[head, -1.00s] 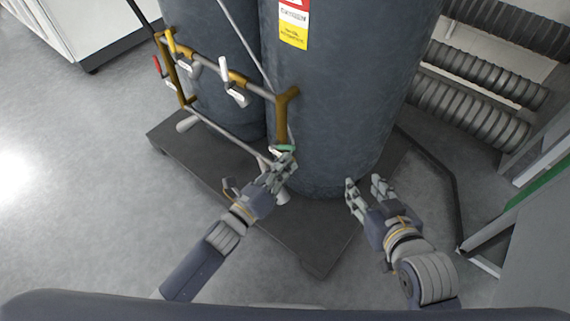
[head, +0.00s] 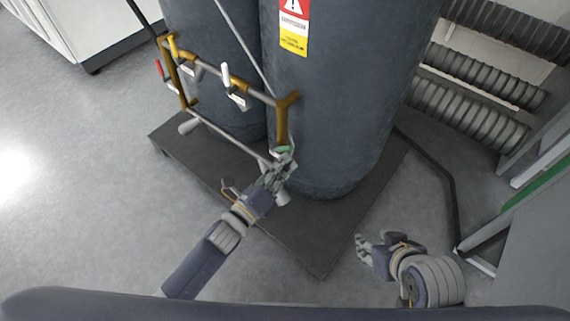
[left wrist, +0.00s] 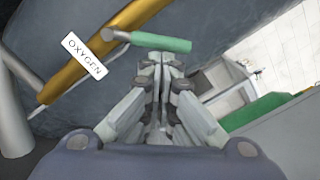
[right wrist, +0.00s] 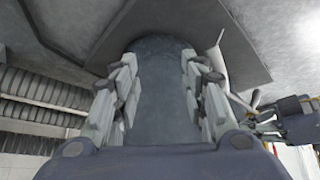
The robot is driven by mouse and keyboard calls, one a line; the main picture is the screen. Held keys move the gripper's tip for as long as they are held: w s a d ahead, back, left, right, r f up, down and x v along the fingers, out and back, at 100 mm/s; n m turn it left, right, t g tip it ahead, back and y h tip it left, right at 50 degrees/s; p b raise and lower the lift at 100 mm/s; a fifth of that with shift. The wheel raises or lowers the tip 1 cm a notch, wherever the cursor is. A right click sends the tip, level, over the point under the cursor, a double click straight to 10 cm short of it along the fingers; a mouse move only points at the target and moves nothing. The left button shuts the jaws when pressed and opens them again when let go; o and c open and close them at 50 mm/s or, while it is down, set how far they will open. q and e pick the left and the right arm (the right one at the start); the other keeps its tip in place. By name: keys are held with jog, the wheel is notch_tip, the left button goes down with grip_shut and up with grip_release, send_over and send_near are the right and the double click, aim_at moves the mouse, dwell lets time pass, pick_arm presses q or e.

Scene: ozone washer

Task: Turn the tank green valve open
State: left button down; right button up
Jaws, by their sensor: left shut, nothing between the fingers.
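The green valve handle (head: 285,149) is at the lower end of the brass pipe on the right side of the frame, in front of the large dark tank (head: 345,95). In the left wrist view the green handle (left wrist: 161,42) lies nearly level, just beyond the fingertips, with an "OXYGEN" tag (left wrist: 83,55) beside it. My left gripper (head: 284,163) is at the green handle, its fingers closed together with nothing between them. Whether it touches the handle I cannot tell. My right gripper (head: 362,246) is open and empty, low at the right; its spread fingers also show in the right wrist view (right wrist: 163,85).
The tanks stand on a dark platform (head: 310,235). Ribbed ducts (head: 470,75) are at the right. Floor at left is clear.

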aim_at(276, 151)
jog(key=s+d+g+p, duration=0.2)
jog(key=s+g+p, duration=0.1)
jog(key=s, duration=0.3)
pick_arm(q)
jog(key=shift+w+a+r+n+p, duration=0.35)
jog(key=shift+r+n+p, duration=0.3)
jog(key=shift+n, duration=0.5)
jog(key=shift+w+a+r+n+p, duration=0.2)
jog(key=shift+a+r+n+p, duration=0.35)
jog(key=shift+n, duration=0.65)
jog(key=shift+w+a+r+n+p, duration=0.3)
jog(key=shift+r+n+p, duration=0.4)
jog(key=shift+n, duration=0.45)
pick_arm(e)
jog(key=s+d+x, duration=0.1)
jog(key=s+x, duration=0.1)
jog(key=x, duration=1.1)
jog(key=shift+s+a+f+g+h, duration=0.25)
jog(key=shift+a+f+g+h, duration=0.1)
jog(key=shift+a, duration=0.1)
pick_arm(q)
jog(key=shift+r, duration=0.1)
jog(key=shift+d, duration=0.1)
